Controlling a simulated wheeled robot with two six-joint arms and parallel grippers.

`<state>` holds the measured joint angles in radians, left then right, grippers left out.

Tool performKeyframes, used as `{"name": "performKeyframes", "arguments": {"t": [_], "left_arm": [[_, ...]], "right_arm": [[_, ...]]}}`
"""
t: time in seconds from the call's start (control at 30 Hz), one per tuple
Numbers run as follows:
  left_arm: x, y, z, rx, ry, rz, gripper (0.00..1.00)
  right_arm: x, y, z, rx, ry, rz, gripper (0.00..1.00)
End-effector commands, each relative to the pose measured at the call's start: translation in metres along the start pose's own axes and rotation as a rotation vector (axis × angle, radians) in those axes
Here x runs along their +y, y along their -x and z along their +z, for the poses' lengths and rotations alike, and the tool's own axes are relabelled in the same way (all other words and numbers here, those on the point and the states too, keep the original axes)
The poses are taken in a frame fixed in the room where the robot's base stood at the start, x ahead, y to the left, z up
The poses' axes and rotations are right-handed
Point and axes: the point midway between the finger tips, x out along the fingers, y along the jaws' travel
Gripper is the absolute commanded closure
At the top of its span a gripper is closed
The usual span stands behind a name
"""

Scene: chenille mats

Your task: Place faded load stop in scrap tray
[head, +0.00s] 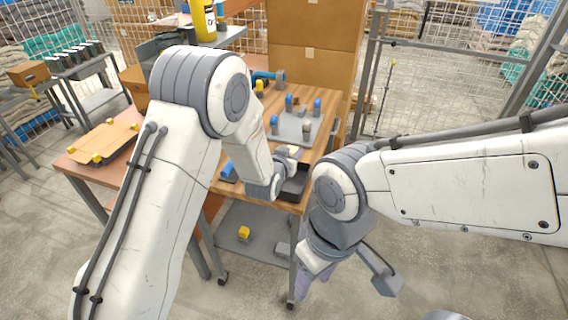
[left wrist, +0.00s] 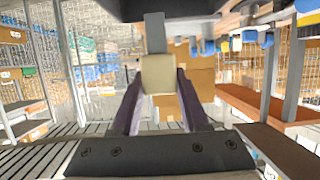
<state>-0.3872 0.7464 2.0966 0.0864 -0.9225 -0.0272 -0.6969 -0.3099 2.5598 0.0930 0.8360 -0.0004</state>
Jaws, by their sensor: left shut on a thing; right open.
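My left gripper (left wrist: 158,100) is shut on the faded load stop (left wrist: 158,74), a cream block with a grey bar joined to it, held between the purple fingers in the left wrist view. In the head view the left gripper (head: 288,162) is over the near right part of the wooden table, with a small pale piece (head: 294,150) showing at its tip. A dark tray (head: 296,186), seemingly the scrap tray, lies just below it at the table's near edge, partly hidden by my arm. My right gripper (head: 345,280) is open and empty, low beside the table's right side.
A grey plate (head: 290,128) with several blue-capped and pale stops stands behind the left gripper. A blue piece (head: 229,172) lies left of it. A board with yellow stops (head: 100,146) is at left. Cardboard boxes (head: 308,75) stand behind. The lower shelf holds a yellow-topped stop (head: 244,233).

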Motion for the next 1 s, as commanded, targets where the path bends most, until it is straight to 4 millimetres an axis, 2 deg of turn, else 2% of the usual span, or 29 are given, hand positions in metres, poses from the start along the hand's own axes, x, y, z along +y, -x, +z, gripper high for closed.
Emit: {"name": "performKeyframes", "arguments": {"t": [0.03, 0.13, 0.5, 0.93, 0.97, 1.0], "left_arm": [[-0.008, 0.001, 0.004, -0.002, 0.001, -0.004, 1.00], [-0.015, 0.002, 0.009, 0.001, 0.000, -0.001, 1.00], [-0.017, -0.011, 0.047, 0.000, 0.000, 0.000, 1.00], [-0.017, -0.014, 0.053, 0.003, 0.000, 0.000, 1.00], [-0.017, -0.013, 0.052, 0.001, 0.000, 0.000, 0.44], [-0.017, -0.013, 0.052, 0.001, 0.000, 0.000, 0.29]], "right_arm": [[0.000, 0.003, 0.000, 0.000, 0.000, 0.000, 0.50], [0.000, 0.004, 0.000, 0.000, 0.000, 0.000, 0.50], [-0.001, 0.013, -0.001, 0.000, 0.000, 0.000, 0.50], [-0.001, 0.008, 0.000, 0.000, 0.000, 0.000, 0.50], [-0.001, 0.010, 0.000, 0.000, 0.000, 0.000, 0.50], [-0.001, 0.010, 0.000, 0.000, 0.000, 0.000, 0.50]]}}
